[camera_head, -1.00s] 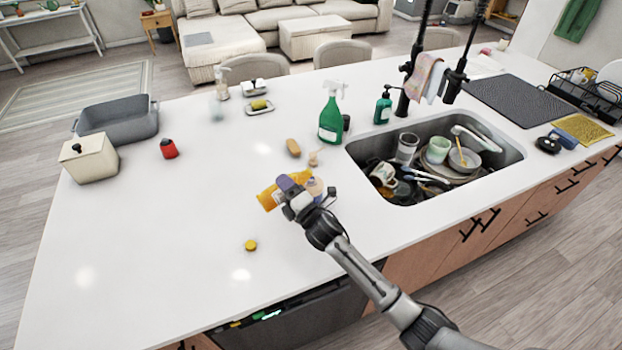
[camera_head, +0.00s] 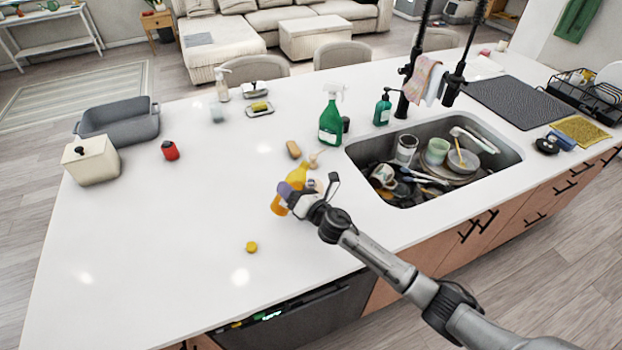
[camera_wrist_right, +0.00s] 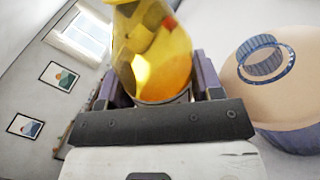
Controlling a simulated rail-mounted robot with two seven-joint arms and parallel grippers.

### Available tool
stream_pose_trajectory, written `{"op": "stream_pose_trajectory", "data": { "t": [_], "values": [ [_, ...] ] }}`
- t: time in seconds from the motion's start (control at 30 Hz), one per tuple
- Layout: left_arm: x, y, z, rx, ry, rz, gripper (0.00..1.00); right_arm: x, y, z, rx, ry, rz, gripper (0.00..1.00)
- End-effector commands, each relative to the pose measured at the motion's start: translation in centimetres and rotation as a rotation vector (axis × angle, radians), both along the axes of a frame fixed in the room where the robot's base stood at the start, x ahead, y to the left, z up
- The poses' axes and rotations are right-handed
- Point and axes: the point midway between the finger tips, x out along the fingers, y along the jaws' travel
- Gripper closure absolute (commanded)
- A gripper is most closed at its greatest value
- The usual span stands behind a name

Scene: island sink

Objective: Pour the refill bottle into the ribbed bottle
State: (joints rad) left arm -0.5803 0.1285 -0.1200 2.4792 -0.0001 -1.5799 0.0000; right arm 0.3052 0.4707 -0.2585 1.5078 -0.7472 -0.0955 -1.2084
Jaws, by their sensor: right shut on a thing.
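The refill bottle (camera_head: 297,173) is yellow-orange and see-through. My right gripper (camera_head: 289,195) is shut around it and holds it leaning, its narrower end up and to the right. In the right wrist view the bottle (camera_wrist_right: 155,50) sits between the fingers, with deeper orange in its lower part. What looks like the ribbed bottle (camera_wrist_right: 290,90) stands close beside it on the right, with a peach shoulder and a blue-grey ribbed ring. In the head view it is mostly hidden behind my right gripper. A yellow cap (camera_head: 251,247) lies on the counter. My left gripper is out of view.
The sink (camera_head: 510,157) full of dishes lies right of my gripper. A red jar (camera_head: 170,150) is at left. The white counter at front left is mostly clear.

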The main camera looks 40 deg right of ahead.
Motion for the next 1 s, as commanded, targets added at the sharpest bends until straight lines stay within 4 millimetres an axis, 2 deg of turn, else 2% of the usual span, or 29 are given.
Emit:
{"op": "stream_pose_trajectory", "data": {
  "t": [0.03, 0.13, 0.37, 0.4, 0.63, 1.0],
  "values": [
    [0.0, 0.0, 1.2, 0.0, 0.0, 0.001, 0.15, 0.0, -0.1, 1.0, -0.07, 0.0, 0.001, 0.68],
    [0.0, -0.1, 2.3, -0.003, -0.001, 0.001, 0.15, 0.1, 0.5, 1.3, -0.207, 0.001, 0.001, 0.68],
    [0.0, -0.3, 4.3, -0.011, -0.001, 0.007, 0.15, 0.1, 1.1, 1.2, -0.498, 0.005, 0.0, 0.68],
    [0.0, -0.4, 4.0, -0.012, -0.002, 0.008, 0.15, 0.1, 1.2, 0.6, -0.531, 0.007, 0.0, 0.68],
    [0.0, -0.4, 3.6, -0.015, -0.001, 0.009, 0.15, 0.1, 1.4, -0.8, -0.646, 0.007, -0.001, 0.68],
    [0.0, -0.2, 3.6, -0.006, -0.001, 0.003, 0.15, 0.1, 1.4, -1.1, -0.682, 0.008, -0.001, 0.68]
  ]
}}
